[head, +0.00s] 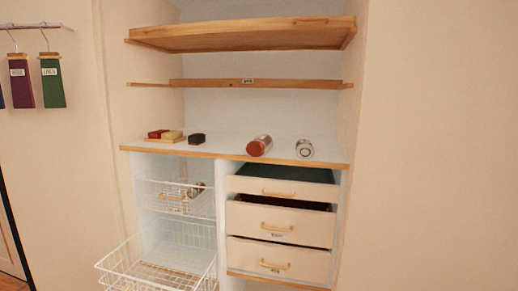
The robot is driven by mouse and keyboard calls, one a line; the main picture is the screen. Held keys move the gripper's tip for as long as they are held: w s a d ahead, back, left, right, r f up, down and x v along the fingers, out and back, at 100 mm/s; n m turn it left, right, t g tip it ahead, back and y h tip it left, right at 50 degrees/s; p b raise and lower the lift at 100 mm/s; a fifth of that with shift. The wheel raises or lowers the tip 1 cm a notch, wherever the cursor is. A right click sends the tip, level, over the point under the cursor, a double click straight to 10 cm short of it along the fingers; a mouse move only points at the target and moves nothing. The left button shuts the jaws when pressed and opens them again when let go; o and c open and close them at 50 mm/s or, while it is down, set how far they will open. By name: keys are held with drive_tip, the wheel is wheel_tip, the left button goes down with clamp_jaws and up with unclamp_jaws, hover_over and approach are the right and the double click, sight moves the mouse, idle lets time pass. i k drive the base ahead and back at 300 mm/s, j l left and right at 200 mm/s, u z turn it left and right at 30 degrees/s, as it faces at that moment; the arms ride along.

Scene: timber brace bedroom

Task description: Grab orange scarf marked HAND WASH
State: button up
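I see no orange scarf and can read no HAND WASH label in the head view. The purple hanging cloth (21,82) and the green hanging cloth (52,82) at the far left carry white labels. The green one's label seems to read LINEN; the purple one's is too small to read surely. My gripper is not in view.
A rail (38,26) holds the cloths. The white counter (225,147) bears a reddish cylinder (259,146), a pale cylinder (304,149) and small blocks (172,135). Below are wire baskets (165,262), the lower pulled out, and drawers (278,226), the upper ones partly open.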

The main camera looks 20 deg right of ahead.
sight(262, 144)
drive_tip(key=i+l, duration=0.2)
drive_tip(key=i, duration=0.2)
drive_tip(key=i+l, duration=0.2)
drive_tip(key=i, duration=0.2)
drive_tip(key=i+l, duration=0.25)
drive_tip(key=i, duration=0.2)
drive_tip(key=i+l, duration=0.2)
drive_tip(key=i, duration=0.2)
drive_tip(key=z, duration=0.05)
